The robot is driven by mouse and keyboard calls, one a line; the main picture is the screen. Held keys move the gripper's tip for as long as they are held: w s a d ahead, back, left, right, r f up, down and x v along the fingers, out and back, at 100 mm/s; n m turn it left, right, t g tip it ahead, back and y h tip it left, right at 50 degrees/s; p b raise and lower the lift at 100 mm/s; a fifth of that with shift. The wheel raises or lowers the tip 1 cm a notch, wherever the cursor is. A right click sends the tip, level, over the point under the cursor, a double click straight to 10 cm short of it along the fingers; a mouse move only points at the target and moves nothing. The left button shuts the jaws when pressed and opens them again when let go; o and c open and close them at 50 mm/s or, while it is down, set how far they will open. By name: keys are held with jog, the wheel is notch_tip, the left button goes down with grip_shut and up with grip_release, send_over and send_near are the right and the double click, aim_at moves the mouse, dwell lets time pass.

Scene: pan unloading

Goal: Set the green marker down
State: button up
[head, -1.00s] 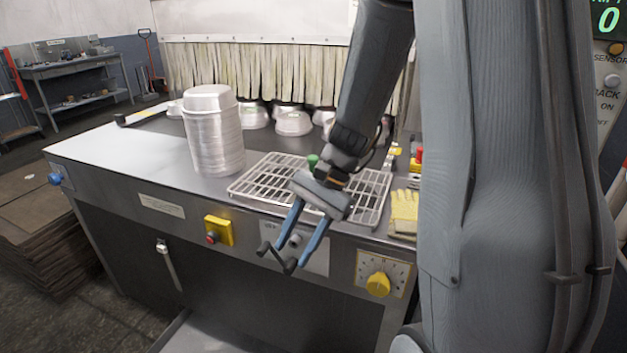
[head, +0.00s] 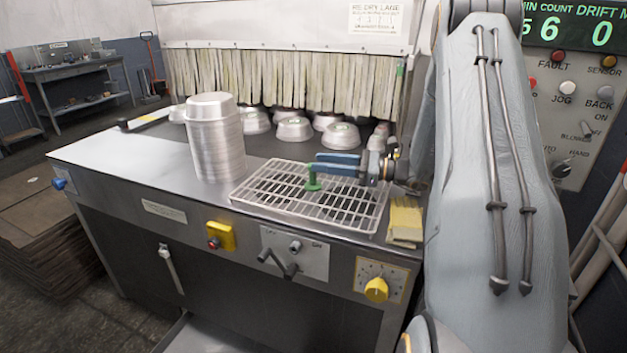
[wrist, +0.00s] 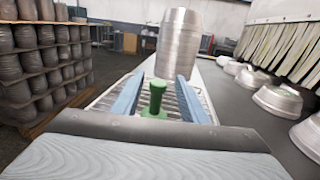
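The green marker (head: 313,182) is a small post with a wider foot and a knobbed top. It stands upright on the wire rack (head: 250,199). My gripper (head: 317,163) lies level just above the rack, reaching in from the right. In the wrist view, its two blue fingers are spread, with the marker (wrist: 156,99) between them and a visible gap on each side. The gripper is open and holds nothing. The far finger is partly hidden in the head view.
A tall stack of metal pans (head: 216,140) stands left of the rack. Several pans (head: 293,130) sit behind, near the strip curtain (head: 290,80). Yellow gloves (head: 405,219) lie at the rack's right. The steel table (head: 125,150) is clear at the left.

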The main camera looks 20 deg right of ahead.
aim_at(317, 185)
jog(key=f, duration=0.2)
jog(key=f+p, duration=0.1)
jog(key=shift+a+f, duration=0.2)
jog(key=shift+f, duration=0.2)
jog(key=shift+x, duration=1.05)
jog(key=shift+p+x, duration=1.2)
jog(key=shift+x, duration=1.4)
grip_shut()
